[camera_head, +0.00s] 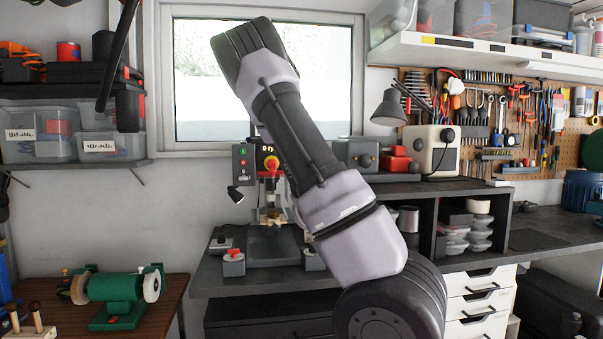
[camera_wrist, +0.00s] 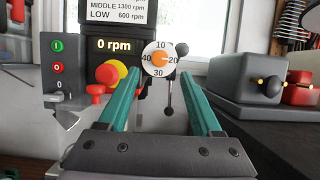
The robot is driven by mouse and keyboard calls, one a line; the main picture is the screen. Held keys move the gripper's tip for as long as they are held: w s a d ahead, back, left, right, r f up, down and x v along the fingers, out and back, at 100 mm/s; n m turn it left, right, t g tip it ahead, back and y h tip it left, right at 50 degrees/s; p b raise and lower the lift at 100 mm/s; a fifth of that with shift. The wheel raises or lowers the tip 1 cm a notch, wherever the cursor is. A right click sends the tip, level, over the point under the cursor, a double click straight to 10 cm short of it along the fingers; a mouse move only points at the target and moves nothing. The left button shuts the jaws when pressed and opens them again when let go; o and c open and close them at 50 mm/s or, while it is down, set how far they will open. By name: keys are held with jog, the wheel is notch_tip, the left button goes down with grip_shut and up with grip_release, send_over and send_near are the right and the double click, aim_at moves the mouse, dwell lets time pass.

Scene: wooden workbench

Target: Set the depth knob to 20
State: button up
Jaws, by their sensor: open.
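The depth knob (camera_wrist: 160,58) is a white dial marked 10, 20, 30 and 40 with an orange centre, on the front of the drill press in the wrist view. The 20 is at the right of the dial and the 10 at the top; the set value is too small to read surely. My gripper (camera_wrist: 159,66) is open, its two green fingers reaching towards the dial, one to each side of it in the picture. I cannot tell whether they touch it. In the head view the drill press (camera_head: 270,190) is partly behind my arm, and the gripper is hidden.
Left of the dial are a display (camera_wrist: 115,45) reading 0 rpm, a red-and-yellow stop button (camera_wrist: 108,74) and a switch panel (camera_wrist: 58,68). A black-knobbed lever (camera_wrist: 169,100) hangs by the dial. A grey box (camera_wrist: 250,85) stands at right.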

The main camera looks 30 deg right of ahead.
jog(key=v, duration=0.4)
jog(key=shift+a, duration=0.1)
dwell(0.3)
jog(key=s+d+f+m+g+h, duration=0.1)
jog(key=d+m+g, duration=0.15)
jog(key=m, duration=0.55)
jog(key=d+f+m+g+h, duration=0.1)
jog(key=d+m+g+h, duration=0.15)
jog(key=m, duration=0.55)
jog(key=s+a+r+m+g+y, duration=0.2)
jog(key=s+a+m+g+y, duration=0.2)
jog(key=s+a+m, duration=0.6)
jog(key=s+a+r+m+g+y, duration=0.3)
jog(key=s+a+m+g+y, duration=0.2)
jog(key=s+a+m, duration=0.5)
jog(key=s+m+y, duration=0.1)
jog(key=s+y, duration=0.1)
jog(key=s, duration=0.4)
jog(key=shift+y, duration=0.35)
